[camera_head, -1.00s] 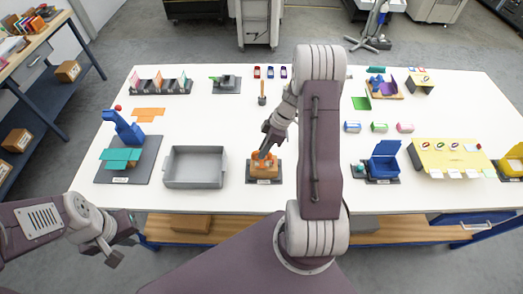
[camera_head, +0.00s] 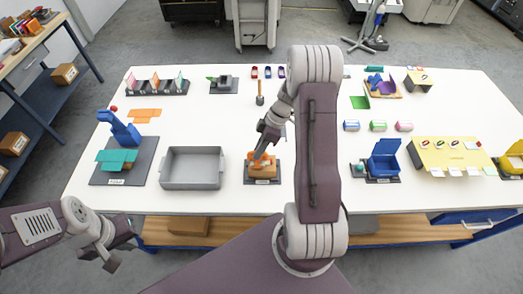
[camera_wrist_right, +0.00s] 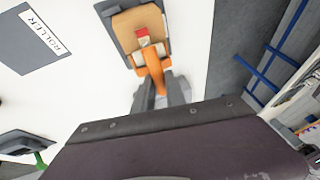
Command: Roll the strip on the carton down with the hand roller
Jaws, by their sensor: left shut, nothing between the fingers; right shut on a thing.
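The tan carton (camera_head: 262,173) lies on a dark labelled base at the table's front middle; it also shows in the right wrist view (camera_wrist_right: 128,22). My right gripper (camera_head: 262,151) is shut on the orange hand roller (camera_wrist_right: 152,64), whose head is down at the carton. A small red and pale patch (camera_wrist_right: 143,37), perhaps the strip, shows just beyond the roller head. I cannot tell whether the roller presses on it. My left gripper (camera_head: 112,262) is shut and empty, low at the left, off the table's front edge.
A grey tray (camera_head: 192,184) stands left of the carton and a blue bin (camera_head: 384,158) to the right. The dark mat labelled ROLLER (camera_wrist_right: 30,42) is empty. A small hammer-like tool (camera_head: 260,93) lies behind. White tabletop is clear around the carton.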

